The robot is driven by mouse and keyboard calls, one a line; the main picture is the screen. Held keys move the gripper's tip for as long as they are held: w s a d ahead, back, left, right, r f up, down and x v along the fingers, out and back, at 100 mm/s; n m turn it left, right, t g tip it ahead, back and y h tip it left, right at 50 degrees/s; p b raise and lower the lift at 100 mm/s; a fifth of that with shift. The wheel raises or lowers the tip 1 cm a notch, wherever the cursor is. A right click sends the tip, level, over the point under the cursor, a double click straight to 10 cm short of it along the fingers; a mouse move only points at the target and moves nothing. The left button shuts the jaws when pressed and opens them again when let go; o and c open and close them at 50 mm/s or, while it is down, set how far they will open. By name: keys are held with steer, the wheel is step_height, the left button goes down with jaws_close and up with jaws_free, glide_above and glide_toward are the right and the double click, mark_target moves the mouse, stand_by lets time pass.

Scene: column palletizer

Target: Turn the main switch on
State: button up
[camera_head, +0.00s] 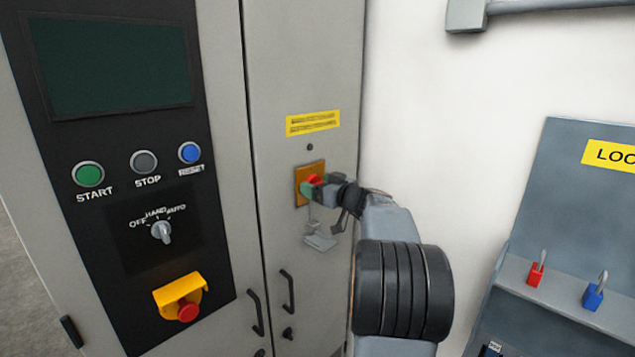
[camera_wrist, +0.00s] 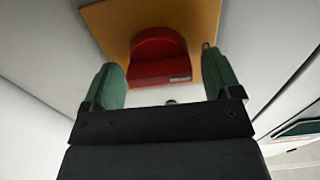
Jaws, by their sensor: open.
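The main switch is a red knob (camera_wrist: 159,58) on a yellow-orange plate (camera_wrist: 205,22), mounted on the grey cabinet's right door. In the head view the red knob (camera_head: 314,181) shows partly behind my gripper, on the plate (camera_head: 301,188). My gripper (camera_wrist: 165,85) is open, with one green fingertip to the left of the knob and one to the right. A gap shows between each finger and the knob in the wrist view. A small grey tag or padlock-like piece (camera_head: 320,242) hangs below the plate.
A control panel at left has a screen (camera_head: 110,62), buttons, a selector knob (camera_head: 162,231) and a red emergency stop (camera_head: 187,310). Door handles (camera_head: 288,290) stick out below the switch. A lockout board (camera_head: 570,190) with red and blue padlocks stands at right.

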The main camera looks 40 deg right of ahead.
steer(key=shift+w, duration=0.15)
steer(key=shift+c, duration=0.5)
steer(key=c, duration=0.8)
